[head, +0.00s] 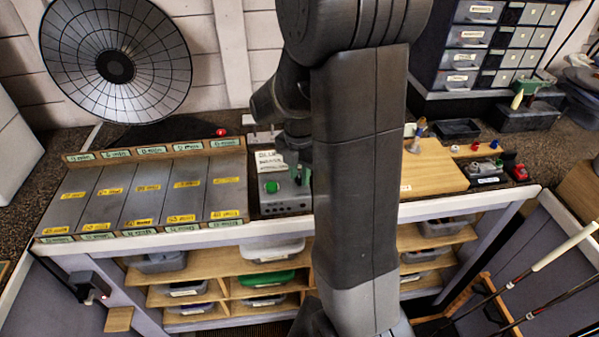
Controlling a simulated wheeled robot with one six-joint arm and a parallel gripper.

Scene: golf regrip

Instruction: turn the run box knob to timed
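A small grey box (284,199) with a round green button (271,187) stands at the bench's front edge, just left of my arm; it looks like the run box. A white label (270,161) with dark lettering, too small to read surely, is behind its button. My gripper (298,171), with greenish fingers, points down over the right part of this box. The knob and its setting cannot be made out; the gripper and arm cover that side. Contact and finger opening are unclear.
A sectioned grey tray (150,191) with yellow labels lies left of the box. A wooden board (435,168) lies right of my arm, near a drawer cabinet (487,45). A round dark mesh dish (160,65) stands behind. Shelves with bins (270,252) are below.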

